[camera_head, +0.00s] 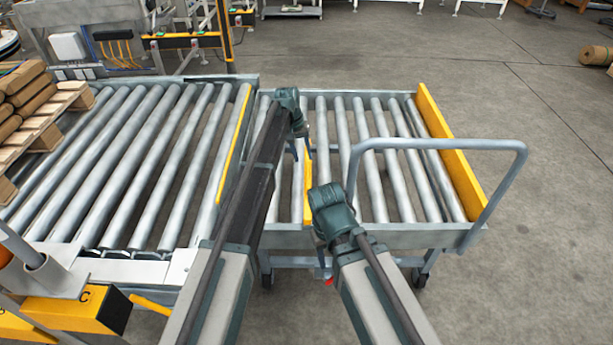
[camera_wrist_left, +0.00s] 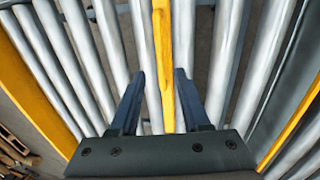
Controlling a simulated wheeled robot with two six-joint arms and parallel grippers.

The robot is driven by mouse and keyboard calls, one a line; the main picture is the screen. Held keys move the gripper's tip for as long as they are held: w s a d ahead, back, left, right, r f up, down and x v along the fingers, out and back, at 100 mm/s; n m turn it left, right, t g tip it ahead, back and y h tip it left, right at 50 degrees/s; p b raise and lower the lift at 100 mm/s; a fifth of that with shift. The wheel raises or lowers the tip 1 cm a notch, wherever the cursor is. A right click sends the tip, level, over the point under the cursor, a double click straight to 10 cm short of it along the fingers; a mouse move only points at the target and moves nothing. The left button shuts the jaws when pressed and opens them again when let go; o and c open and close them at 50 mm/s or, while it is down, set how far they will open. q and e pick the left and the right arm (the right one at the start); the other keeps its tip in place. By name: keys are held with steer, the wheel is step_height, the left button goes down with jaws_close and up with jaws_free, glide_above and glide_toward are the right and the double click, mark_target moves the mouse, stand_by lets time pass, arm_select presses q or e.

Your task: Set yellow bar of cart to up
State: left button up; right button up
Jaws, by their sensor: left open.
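The cart (camera_head: 400,236) is a grey roller frame with a yellow bar (camera_head: 308,180) running between its rollers. The bar shows near roller level, partly hidden by my arms; its exact height is hard to tell. My left gripper (camera_head: 301,153) is over the rollers at the bar's far part. In the left wrist view, its two dark fingers (camera_wrist_left: 160,76) are open, one on each side of the yellow bar (camera_wrist_left: 162,40), with gaps to it. My right arm's wrist (camera_head: 332,208) is over the cart's near side, close to the bar; its fingers cannot be made out.
A roller conveyor (camera_head: 232,164) with a yellow edge strip adjoins the cart's left side. A pallet of brown sacks (camera_head: 25,85) stands on the far left. The cart has a yellow end panel (camera_head: 448,145) and grey handle (camera_head: 440,143) at right.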

mark_target(308, 172)
arm_select(q)
steer(key=f+b, duration=0.3)
steer(key=d+f+b, duration=0.1)
steer(key=f+b, duration=0.2)
steer(key=f, duration=0.1)
steer(key=shift+d+f, duration=0.1)
steer(key=shift+d, duration=0.1)
jaws_close()
stand_by(1.2)
